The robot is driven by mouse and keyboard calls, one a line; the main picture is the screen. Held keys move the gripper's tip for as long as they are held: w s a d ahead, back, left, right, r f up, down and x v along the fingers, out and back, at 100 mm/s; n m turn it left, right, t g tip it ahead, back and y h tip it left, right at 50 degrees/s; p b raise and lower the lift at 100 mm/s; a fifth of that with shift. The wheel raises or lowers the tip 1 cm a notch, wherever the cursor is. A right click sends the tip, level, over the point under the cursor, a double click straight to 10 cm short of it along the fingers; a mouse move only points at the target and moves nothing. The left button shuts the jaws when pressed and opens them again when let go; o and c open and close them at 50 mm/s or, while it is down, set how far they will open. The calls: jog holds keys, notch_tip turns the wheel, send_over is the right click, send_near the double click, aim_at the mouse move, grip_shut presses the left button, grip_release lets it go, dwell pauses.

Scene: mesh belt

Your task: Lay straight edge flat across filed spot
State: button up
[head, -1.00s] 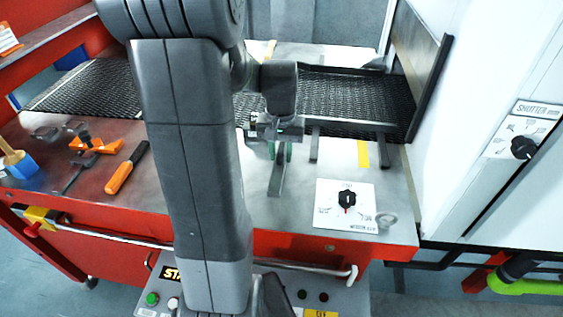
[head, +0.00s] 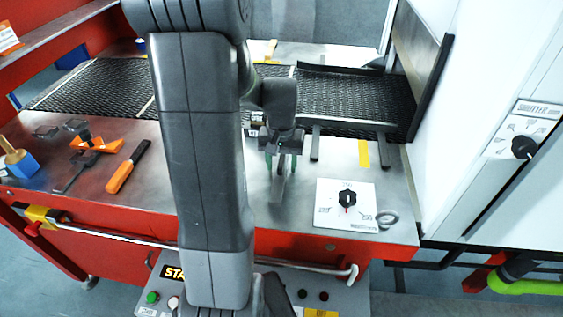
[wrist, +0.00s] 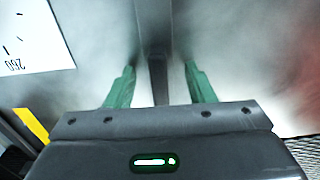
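A narrow grey metal bar, which looks like the straight edge (head: 278,190), is on the steel bench top (head: 235,185), its far part hidden under my gripper. My gripper (head: 281,168) points down over it, with green fingers apart. In the wrist view the bar (wrist: 154,45) runs between the two fingers (wrist: 160,85), with a gap on each side. I cannot make out the filed spot in either view.
The mesh belt (head: 345,100) runs behind the bench, with a grey rail (head: 355,125) along its front. A dial plate (head: 329,213) and a metal ring (head: 388,219) are to the right. An orange-handled file (head: 128,167), orange clamp (head: 96,144) and blue block (head: 22,165) lie left.

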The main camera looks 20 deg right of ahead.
aim_at(282, 159)
notch_tip(282, 159, up, 12)
jog(key=shift+r, duration=0.15)
dwell(0.5)
